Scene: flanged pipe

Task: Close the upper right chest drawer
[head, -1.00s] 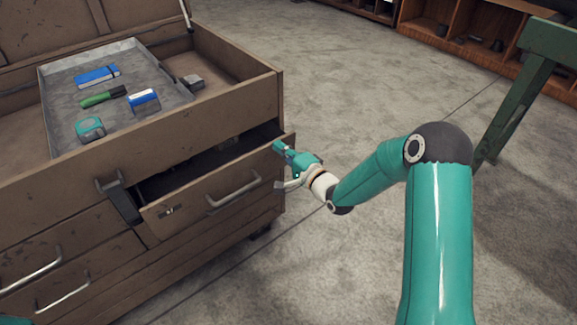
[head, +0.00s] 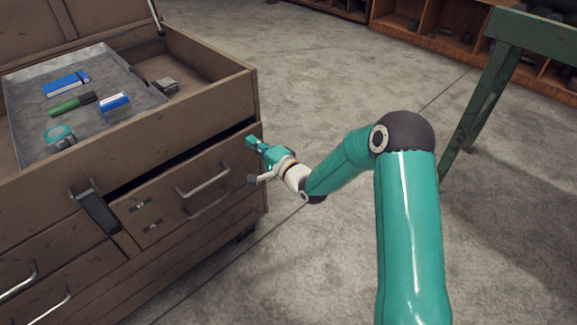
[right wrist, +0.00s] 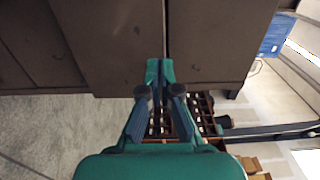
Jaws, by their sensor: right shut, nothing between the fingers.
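The brown chest's upper right drawer (head: 165,205) has a metal handle (head: 203,180) on its front. Only a narrow dark gap shows along its top, so it stands slightly open. My right gripper (head: 250,141) is shut and empty at the upper right end of the drawer front, seemingly against it; exact contact is hard to tell. In the right wrist view, its closed teal fingertips (right wrist: 160,66) point at brown panels with a thin dark seam between them. My left gripper is out of view.
A grey tray (head: 20,135) with several tools sits in the chest's open top. A dark latch (head: 97,212) hangs left of the drawer. A green stand (head: 480,110) is at the right, with wooden shelves (head: 440,30) behind. The floor between is clear.

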